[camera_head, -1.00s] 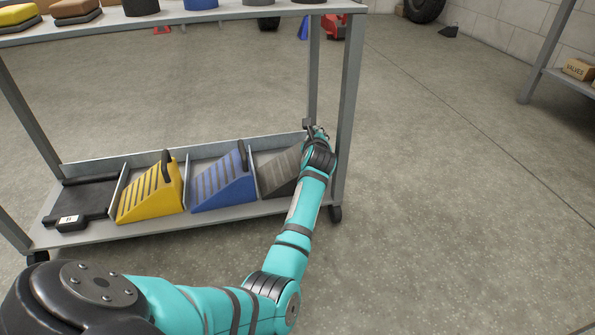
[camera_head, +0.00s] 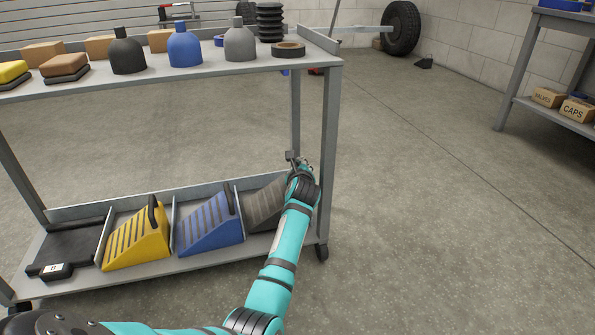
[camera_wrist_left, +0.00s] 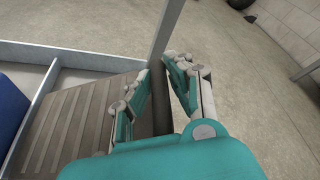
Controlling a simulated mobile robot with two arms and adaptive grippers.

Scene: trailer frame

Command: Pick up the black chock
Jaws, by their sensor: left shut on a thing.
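The black chock (camera_head: 262,207), a dark grey ribbed wedge, sits in the right-hand bay of the cart's lower shelf. My left gripper (camera_head: 297,163) is at its tall right end and hides part of it. In the left wrist view, the ribbed slope (camera_wrist_left: 75,125) lies left of the fingers. The fingers of my left gripper (camera_wrist_left: 160,68) stand on both sides of a dark bar at the chock's tall end, shut on it. The chock still appears to rest in its bay. My right gripper is not in view.
A blue chock (camera_head: 208,224) and a yellow chock (camera_head: 136,238) stand in the bays to the left, split by thin dividers. The cart's upper shelf (camera_head: 200,75) carries bottles and boxes above. A cart post (camera_head: 329,150) rises close to my gripper. Floor at right is clear.

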